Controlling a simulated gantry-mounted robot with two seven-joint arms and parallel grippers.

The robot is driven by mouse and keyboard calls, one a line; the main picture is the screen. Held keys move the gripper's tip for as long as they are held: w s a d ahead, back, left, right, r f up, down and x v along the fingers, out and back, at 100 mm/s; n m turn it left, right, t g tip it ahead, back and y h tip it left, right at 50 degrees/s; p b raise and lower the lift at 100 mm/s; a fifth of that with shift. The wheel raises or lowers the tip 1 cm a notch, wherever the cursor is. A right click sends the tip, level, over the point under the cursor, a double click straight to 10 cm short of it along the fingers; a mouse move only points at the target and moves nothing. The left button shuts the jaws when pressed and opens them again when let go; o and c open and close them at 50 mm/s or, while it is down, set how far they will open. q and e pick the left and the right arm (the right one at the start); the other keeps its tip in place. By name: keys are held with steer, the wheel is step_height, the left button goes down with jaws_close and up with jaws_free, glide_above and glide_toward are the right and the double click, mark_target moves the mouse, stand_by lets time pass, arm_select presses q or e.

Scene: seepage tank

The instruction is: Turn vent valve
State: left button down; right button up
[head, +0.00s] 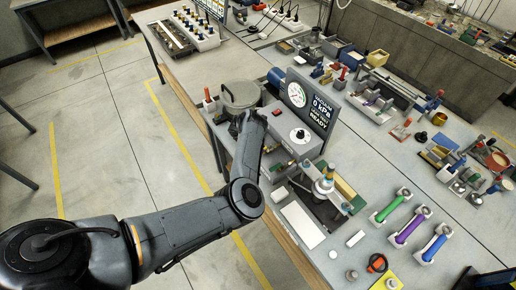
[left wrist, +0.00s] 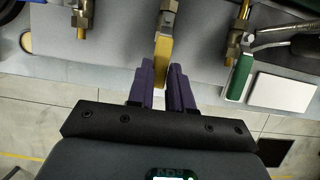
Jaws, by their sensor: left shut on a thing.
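In the left wrist view, my left gripper (left wrist: 162,88) has its purple fingers shut on a yellow valve lever (left wrist: 162,47). The lever points toward the gripper from a brass fitting (left wrist: 169,7). A green-handled valve (left wrist: 240,77) stands to the right, and another brass fitting (left wrist: 82,20) to the left. No label shows which is the vent valve. My right gripper is not in view.
A gauge panel (head: 308,101) reading "VACUUM 0 kPa" and "READY" stands right of my arm. Green, purple (head: 412,227) and blue handled pieces lie on the bench. A white block (left wrist: 283,92) lies beside the green handle. Floor left of the bench is clear.

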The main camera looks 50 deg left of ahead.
arm_select(q)
steer(key=c, duration=1)
jaws_free()
steer(key=shift+d, duration=0.1)
steer(key=shift+s+r, duration=0.1)
steer(key=shift+r, duration=0.2)
steer(key=p+v, duration=0.3)
steer(key=v, duration=0.7)
steer(key=shift+s, duration=0.1)
